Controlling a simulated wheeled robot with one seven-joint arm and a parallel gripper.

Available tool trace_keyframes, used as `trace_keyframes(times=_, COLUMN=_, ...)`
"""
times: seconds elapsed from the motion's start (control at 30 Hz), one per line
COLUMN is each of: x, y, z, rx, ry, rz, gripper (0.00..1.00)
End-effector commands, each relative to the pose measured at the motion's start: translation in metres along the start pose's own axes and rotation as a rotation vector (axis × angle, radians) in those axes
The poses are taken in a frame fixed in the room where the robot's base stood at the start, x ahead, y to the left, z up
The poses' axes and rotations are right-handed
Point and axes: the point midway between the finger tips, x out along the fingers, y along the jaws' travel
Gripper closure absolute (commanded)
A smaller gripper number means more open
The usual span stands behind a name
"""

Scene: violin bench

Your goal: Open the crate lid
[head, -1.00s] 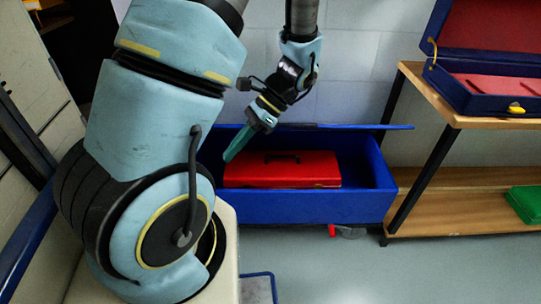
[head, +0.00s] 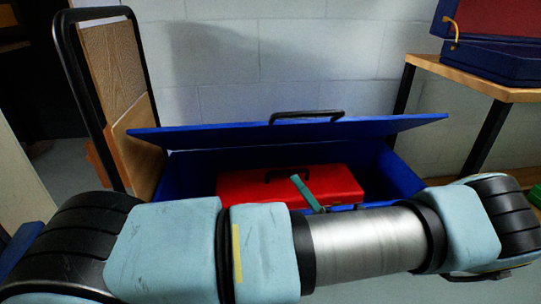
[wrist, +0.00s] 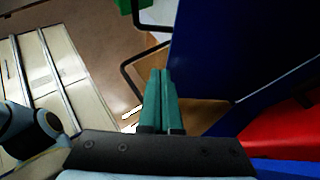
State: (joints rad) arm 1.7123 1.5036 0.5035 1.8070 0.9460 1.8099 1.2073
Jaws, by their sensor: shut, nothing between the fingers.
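The blue crate (head: 182,176) stands against the wall, with a red toolbox (head: 345,183) inside. Its blue lid (head: 215,135) is raised at a slant over the opening, with the underside partly facing me. A black handle (head: 305,116) sticks up above the lid's edge. My gripper's teal fingers (head: 300,181) are shut and empty, below the lid and in front of the toolbox. In the wrist view the fingers (wrist: 160,72) point up the picture beside a large blue panel (wrist: 235,45), likely the lid. The toolbox (wrist: 285,138) shows at right. My arm hides the crate's front.
A cart with a black frame (head: 64,60) and brown boards (head: 113,60) stands left of the crate. A wooden shelf (head: 490,88) with a blue case (head: 490,60) stands at right. The wall behind the lid is bare.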

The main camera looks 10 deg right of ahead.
Motion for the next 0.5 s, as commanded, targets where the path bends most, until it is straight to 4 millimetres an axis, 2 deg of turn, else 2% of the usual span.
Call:
trace_keyframes(times=0.17, x=0.024, y=0.001, z=0.0, rx=0.002, ry=0.004, rz=0.002, gripper=1.0)
trace_keyframes(times=0.5, x=0.093, y=0.0, z=-0.002, rx=0.001, ry=0.007, rz=0.001, gripper=1.0)
